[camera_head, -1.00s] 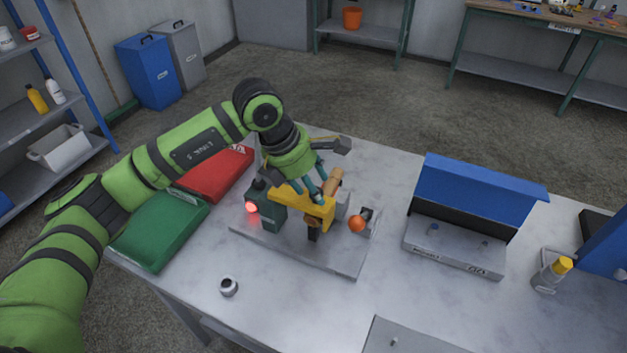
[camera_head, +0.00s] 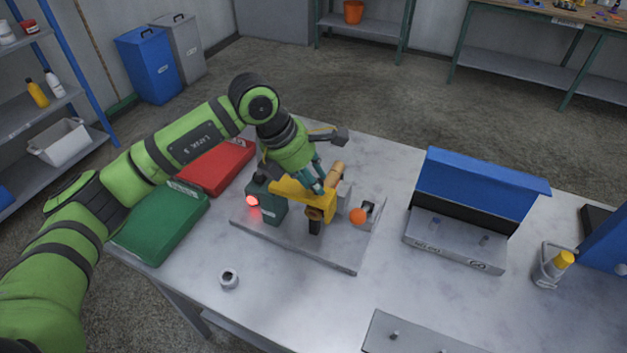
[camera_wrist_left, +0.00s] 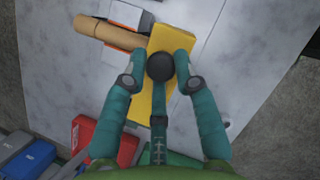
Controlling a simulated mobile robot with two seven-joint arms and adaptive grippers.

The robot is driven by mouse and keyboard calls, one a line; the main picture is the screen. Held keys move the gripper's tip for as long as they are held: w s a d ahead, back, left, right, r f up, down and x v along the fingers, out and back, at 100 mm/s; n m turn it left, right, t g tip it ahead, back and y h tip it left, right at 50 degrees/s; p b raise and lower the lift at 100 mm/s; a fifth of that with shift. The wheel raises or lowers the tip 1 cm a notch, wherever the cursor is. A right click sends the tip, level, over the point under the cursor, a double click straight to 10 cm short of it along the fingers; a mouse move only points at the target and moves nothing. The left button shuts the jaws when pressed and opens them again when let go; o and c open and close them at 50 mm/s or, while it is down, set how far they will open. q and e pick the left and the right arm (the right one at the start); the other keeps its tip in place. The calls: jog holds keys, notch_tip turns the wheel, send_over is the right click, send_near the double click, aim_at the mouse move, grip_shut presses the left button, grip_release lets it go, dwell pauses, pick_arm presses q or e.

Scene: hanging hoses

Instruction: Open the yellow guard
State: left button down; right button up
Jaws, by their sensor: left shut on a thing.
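The yellow guard (camera_head: 290,187) is on the fixture on the table, between a dark green box with a glowing red light (camera_head: 266,203) and a tan cylinder (camera_head: 337,173). In the left wrist view the guard (camera_wrist_left: 158,100) is a yellow plate with a round black knob (camera_wrist_left: 160,66). The fingers partly hide the guard in the head view. My right gripper is not in view.
Red (camera_head: 217,165) and green (camera_head: 160,222) cases lie left, under my left arm. A blue-lidded box (camera_head: 455,245) stands right.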

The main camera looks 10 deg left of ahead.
aim_at(289, 185)
pick_arm(q)
jog(key=a+r+h+b, duration=0.1)
jog(key=h+b, duration=0.1)
jog(key=w+a+r+h+b, duration=0.1)
jog(key=a+h+b, duration=0.1)
jog(key=b, duration=0.1)
jog(key=a+r+n+h+b, duration=0.1)
jog(key=a+r+h+b, duration=0.1)
jog(key=h+b, duration=0.1)
jog(key=shift+w+a+g, duration=0.15)
jog(key=shift+a+g, duration=0.05)
jog(key=shift+g, duration=0.2)
pick_arm(e)
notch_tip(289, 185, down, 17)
jog(key=b, duration=0.8)
pick_arm(q)
jog(key=w+a+n+h+b, duration=0.1)
jog(key=a+n+h+b, duration=0.1)
jog(key=a+h+b, duration=0.3)
jog(key=shift+w+a+f+n+t+h, duration=0.2)
jog(key=shift+w+a+n+t+h, duration=0.15)
jog(key=shift+a+h, duration=1.9)
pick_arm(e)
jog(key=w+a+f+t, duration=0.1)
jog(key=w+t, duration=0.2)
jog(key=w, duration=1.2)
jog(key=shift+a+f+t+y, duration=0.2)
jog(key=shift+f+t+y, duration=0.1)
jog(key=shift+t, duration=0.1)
